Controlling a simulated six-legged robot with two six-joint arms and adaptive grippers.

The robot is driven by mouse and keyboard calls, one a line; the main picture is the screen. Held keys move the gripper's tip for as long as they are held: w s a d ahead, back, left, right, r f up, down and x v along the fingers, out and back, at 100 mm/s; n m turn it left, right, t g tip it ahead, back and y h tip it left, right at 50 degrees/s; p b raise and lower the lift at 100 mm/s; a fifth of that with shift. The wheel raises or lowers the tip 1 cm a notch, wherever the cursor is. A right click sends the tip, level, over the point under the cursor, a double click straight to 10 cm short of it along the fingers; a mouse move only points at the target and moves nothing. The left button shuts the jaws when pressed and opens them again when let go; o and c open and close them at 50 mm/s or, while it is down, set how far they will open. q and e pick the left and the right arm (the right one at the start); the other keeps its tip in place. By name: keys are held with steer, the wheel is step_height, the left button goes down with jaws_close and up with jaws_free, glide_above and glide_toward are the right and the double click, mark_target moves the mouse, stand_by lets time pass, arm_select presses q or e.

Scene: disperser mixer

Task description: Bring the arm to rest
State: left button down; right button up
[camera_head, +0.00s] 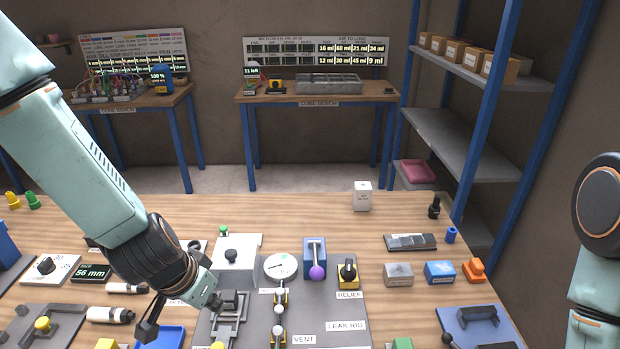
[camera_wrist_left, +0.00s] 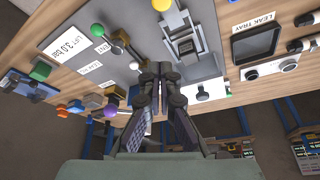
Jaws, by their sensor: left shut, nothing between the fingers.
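My left arm comes in from the left in the head view and reaches down over the front of the workbench. My left gripper (camera_head: 214,302) is beside the grey clamp fixture on the rig plate, and its fingertips are hard to make out there. In the left wrist view the gripper (camera_wrist_left: 160,72) has its two dark fingers together, with nothing between them. Its tips lie in front of the rig plate, near the clamp fixture (camera_wrist_left: 188,42); I cannot tell whether they touch it. My right gripper is out of view; only part of my right arm shows at the right edge.
The wooden workbench (camera_head: 120,212) is crowded. Close to the left gripper are a blue tray (camera_head: 160,338), a round gauge (camera_head: 280,266) and a purple-knobbed lever (camera_head: 317,272). A white box (camera_head: 362,196) stands farther back. Blue-framed shelves (camera_head: 460,140) rise at the right.

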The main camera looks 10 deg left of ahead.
arm_select(q)
steer(key=s+f+g, duration=0.1)
steer(key=s+f, duration=0.3)
steer(key=s+f+n+g+y, duration=0.1)
steer(key=s+f, duration=0.4)
steer(key=shift+s, duration=0.1)
steer(key=s+d+f+n+g, duration=0.1)
steer(key=s+d+f, duration=0.15)
steer(key=s, duration=0.45)
steer(key=s+d+f+n+g, duration=0.1)
steer(key=s+f, duration=0.3)
steer(key=s, duration=0.2)
step_height(320, 180, down, 20)
steer(key=b, duration=1.9)
steer(key=shift+a+r+b, duration=0.15)
steer(key=shift+b, duration=0.2)
